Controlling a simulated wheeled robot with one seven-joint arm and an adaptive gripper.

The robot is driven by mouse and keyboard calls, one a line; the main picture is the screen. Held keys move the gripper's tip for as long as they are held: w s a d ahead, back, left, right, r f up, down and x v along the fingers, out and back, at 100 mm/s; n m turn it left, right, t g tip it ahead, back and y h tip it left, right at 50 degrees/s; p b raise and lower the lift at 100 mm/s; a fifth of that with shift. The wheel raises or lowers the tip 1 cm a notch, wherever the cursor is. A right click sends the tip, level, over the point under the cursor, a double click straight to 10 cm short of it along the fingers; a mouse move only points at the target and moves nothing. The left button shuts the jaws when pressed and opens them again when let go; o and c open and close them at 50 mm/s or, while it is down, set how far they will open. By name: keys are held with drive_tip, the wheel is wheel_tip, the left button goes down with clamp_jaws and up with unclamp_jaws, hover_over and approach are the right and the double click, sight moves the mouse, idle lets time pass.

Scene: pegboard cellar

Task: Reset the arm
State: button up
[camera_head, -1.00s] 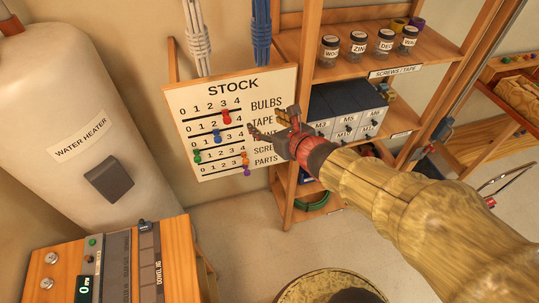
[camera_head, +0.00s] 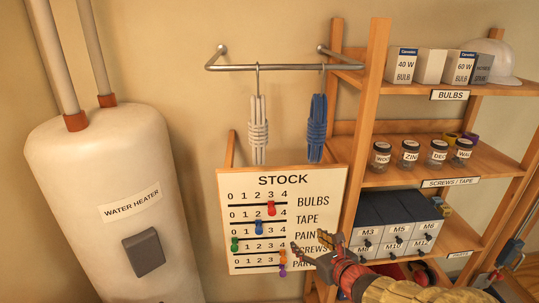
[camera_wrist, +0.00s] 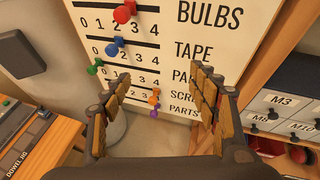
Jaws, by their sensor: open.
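My gripper (camera_head: 318,258) is open and empty in front of the lower right part of the stock board (camera_head: 240,178). In the wrist view its two fingers (camera_wrist: 158,100) stand wide apart with the board beyond them. The board has number rows for bulbs, tape, paint, screws and parts. A red peg (camera_head: 271,208) is near 3 on the top row and a blue peg (camera_head: 258,227) near 2 on the second. A green peg (camera_head: 235,244) is at the left of the third. Orange (camera_head: 282,256) and purple (camera_head: 282,269) pegs are at the right of the lower rows.
A wooden shelf (camera_head: 447,177) stands to the right with bulb boxes, jars (camera_head: 409,152) and labelled drawers (camera_head: 385,222). A water heater (camera_head: 88,200) stands at left. Cable bundles hang from a wall rail (camera_head: 285,67) above the board.

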drive_tip(key=s+a+f+n+g+y+b, duration=0.15)
drive_tip(key=s+a+n+g, duration=0.3)
drive_tip(key=s+n, duration=0.45)
drive_tip(key=s+a+f+n+g+y, duration=0.1)
drive_tip(key=s+a+n+g+y, duration=0.15)
drive_tip(key=s+a+n, duration=0.6)
drive_tip(key=s+d+f+n+g+h+b, duration=0.2)
drive_tip(key=s+d+n+g+h, duration=0.15)
drive_tip(key=s+d+n, duration=0.55)
drive_tip(key=s+d+r+n+t+h+b, duration=0.1)
drive_tip(key=d+r+n+t+h+b, duration=0.2)
drive_tip(key=d+r+n+h, duration=0.1)
drive_tip(key=shift+s+d+r+n, duration=0.3)
drive_tip(key=shift+d+r+n, duration=0.25)
drive_tip(key=shift+d+n, duration=0.55)
drive_tip(key=shift+d, duration=0.1)
